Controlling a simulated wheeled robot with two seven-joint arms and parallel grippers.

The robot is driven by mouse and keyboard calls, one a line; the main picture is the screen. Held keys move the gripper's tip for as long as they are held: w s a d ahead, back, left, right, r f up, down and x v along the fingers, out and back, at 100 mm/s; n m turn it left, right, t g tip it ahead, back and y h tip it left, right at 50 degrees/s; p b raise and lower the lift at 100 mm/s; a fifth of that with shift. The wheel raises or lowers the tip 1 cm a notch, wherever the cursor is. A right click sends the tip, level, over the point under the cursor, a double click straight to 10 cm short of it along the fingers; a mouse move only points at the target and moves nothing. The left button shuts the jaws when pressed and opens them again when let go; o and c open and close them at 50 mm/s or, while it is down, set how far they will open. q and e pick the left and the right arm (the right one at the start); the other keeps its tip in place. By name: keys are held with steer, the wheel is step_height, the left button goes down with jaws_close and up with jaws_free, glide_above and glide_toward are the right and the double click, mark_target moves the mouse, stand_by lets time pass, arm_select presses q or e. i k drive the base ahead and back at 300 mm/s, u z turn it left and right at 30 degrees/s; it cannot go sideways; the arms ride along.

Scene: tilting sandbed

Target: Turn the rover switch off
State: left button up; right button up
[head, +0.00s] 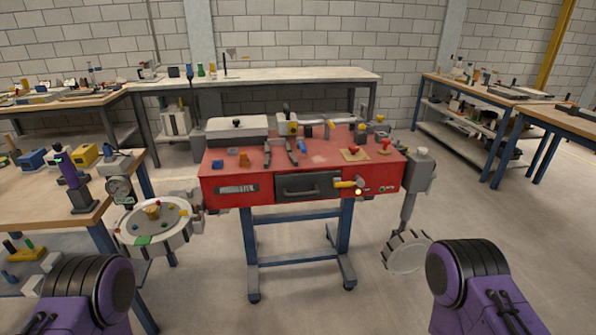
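A red box-like bench unit (225,188) stands on blue legs in the middle of the head view. Its front has a dark drawer (308,188) with a handle. Right of the drawer are a yellow-handled part (344,184), a small glowing yellow light (358,192) and small controls (380,189). I cannot tell which of these, if any, is the rover switch, or its position; no label is readable. My two purple arms show at the bottom left and bottom right corners, apart from the red unit. Neither gripper is visible.
A round tray (147,243) with coloured pegs sits left of the red unit. A grey toothed disc (408,256) hangs low at its right. A wooden table (30,196) stands at left, a long bench (300,76) behind. The floor in front is clear.

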mark_target(353, 148)
steer(key=z, duration=0.45)
steer(key=i, duration=0.85)
steer(key=z, duration=0.35)
